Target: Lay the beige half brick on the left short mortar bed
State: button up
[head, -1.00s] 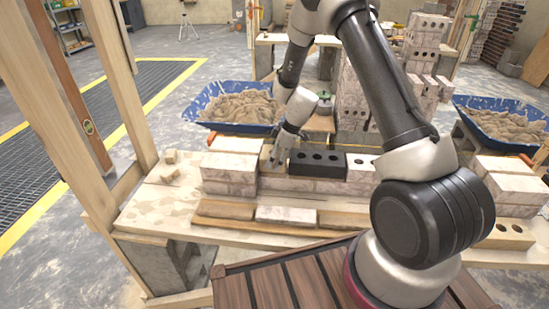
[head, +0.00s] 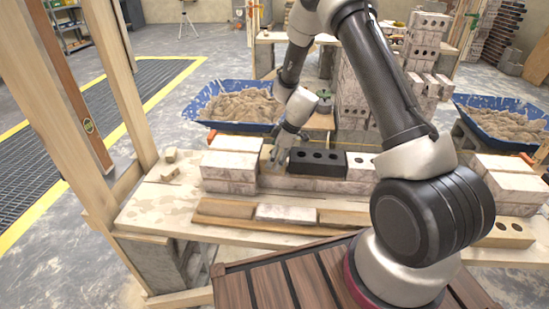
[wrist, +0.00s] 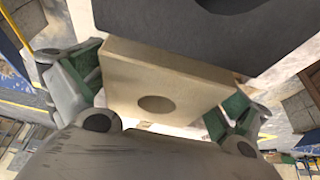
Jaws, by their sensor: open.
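The beige half brick (wrist: 150,80), with one round hole in its face, lies between the fingers of my gripper (wrist: 160,105) in the wrist view. The fingers are open on either side of it; I cannot tell whether either touches it. In the head view my gripper (head: 281,157) is over the wall, left of the black brick (head: 318,160), and mostly hides the half brick. The black brick also shows right beside the half brick in the wrist view (wrist: 215,35). The mortar bed under the half brick is hidden.
Whitish bricks (head: 229,172) are stacked left of the gap, and a white holed brick (head: 360,165) is right of the black one. Blue mortar tubs (head: 205,104) stand behind the bench. A loose brick (head: 287,213) lies in front. Wooden posts (head: 122,85) rise at left.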

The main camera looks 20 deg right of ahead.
jog(key=v, duration=1.2)
jog(key=s+m, duration=0.1)
jog(key=s+m+g, duration=0.1)
jog(key=s+m, duration=0.1)
jog(key=s+f+m, duration=0.1)
jog(key=m, duration=0.1)
jog(key=shift+s+d+g, duration=0.3)
jog(key=shift+d+g, duration=0.05)
jog(key=shift+g, duration=0.05)
jog(key=s+d+r+m+t+h, duration=0.1)
jog(key=s+d+r+m, duration=0.2)
jog(key=s+r, duration=0.5)
jog(key=s+d+r+m+t+h, duration=0.1)
jog(key=s+d+r+m+t, duration=0.1)
jog(key=s+r, duration=0.7)
jog(key=s+d+r+m+t+h, duration=0.1)
jog(key=s+d+r+m+h, duration=0.1)
jog(key=s+d+r, duration=0.3)
jog(key=shift+s+r+m, duration=0.8)
jog(key=shift+s+r, duration=1.25)
jog(key=shift+s, duration=0.75)
